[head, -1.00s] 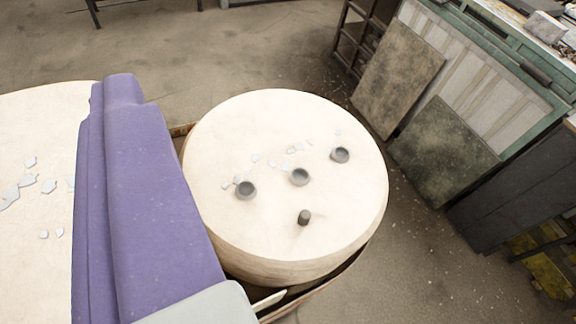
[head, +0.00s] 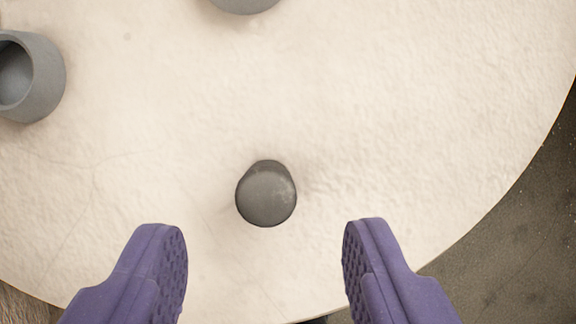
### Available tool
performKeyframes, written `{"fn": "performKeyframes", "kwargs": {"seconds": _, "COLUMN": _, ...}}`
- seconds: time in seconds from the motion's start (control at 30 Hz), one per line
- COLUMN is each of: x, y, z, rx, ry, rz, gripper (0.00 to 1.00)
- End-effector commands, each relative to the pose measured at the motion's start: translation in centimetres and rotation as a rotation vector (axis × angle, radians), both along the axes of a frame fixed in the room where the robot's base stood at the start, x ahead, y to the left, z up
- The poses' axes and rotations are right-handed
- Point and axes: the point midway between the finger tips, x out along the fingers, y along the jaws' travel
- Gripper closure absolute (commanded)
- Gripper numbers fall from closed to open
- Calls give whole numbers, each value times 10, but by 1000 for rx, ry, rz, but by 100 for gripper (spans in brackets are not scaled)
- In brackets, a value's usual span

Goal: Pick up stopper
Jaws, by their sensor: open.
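The stopper (head: 266,195) is a small dark grey cylinder on the pale round table. It sits near the middle of the head view, seen from almost straight above. My gripper (head: 266,262) shows as two purple fingers with textured inner pads at the bottom of the view. The fingers are wide apart with nothing between them. In the picture the stopper lies just above the gap between the fingertips, and neither finger appears to touch it.
The pale round table (head: 400,110) fills most of the view. A grey hollow cup (head: 45,80) lies at the left edge, and another grey piece (head: 245,4) is cut off at the top. The table's edge curves along the right and bottom, with dark floor (head: 520,240) beyond.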

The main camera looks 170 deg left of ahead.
Motion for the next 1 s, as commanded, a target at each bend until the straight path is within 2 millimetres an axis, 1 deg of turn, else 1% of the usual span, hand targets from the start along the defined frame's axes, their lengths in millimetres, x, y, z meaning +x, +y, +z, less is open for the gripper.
{"fn": "performKeyframes", "kwargs": {"seconds": 0.03, "x": 4, "y": -3, "z": -9, "rx": 1, "ry": 3, "rz": 1, "gripper": 45}}
{"fn": "performKeyframes", "kwargs": {"seconds": 0.1, "x": 10, "y": -6, "z": -19, "rx": 0, "ry": 2, "rz": 2, "gripper": 45}}
{"fn": "performKeyframes", "kwargs": {"seconds": 0.2, "x": 13, "y": -9, "z": -29, "rx": 0, "ry": 1, "rz": 2, "gripper": 45}}
{"fn": "performKeyframes", "kwargs": {"seconds": 0.47, "x": 15, "y": -10, "z": -30, "rx": -2, "ry": -1, "rz": 2, "gripper": 45}}
{"fn": "performKeyframes", "kwargs": {"seconds": 0.57, "x": 15, "y": -10, "z": -30, "rx": -2, "ry": -1, "rz": 2, "gripper": 66}}
{"fn": "performKeyframes", "kwargs": {"seconds": 0.6, "x": 15, "y": -10, "z": -30, "rx": -2, "ry": -1, "rz": 2, "gripper": 75}}
{"fn": "performKeyframes", "kwargs": {"seconds": 0.67, "x": 15, "y": -10, "z": -29, "rx": -2, "ry": -1, "rz": 2, "gripper": 89}}
{"fn": "performKeyframes", "kwargs": {"seconds": 0.7, "x": 15, "y": -10, "z": -29, "rx": -2, "ry": -1, "rz": 2, "gripper": 98}}
{"fn": "performKeyframes", "kwargs": {"seconds": 0.73, "x": 15, "y": -10, "z": -29, "rx": -2, "ry": -1, "rz": 2, "gripper": 100}}
{"fn": "performKeyframes", "kwargs": {"seconds": 1.0, "x": 15, "y": -10, "z": -29, "rx": -2, "ry": -1, "rz": 2, "gripper": 100}}
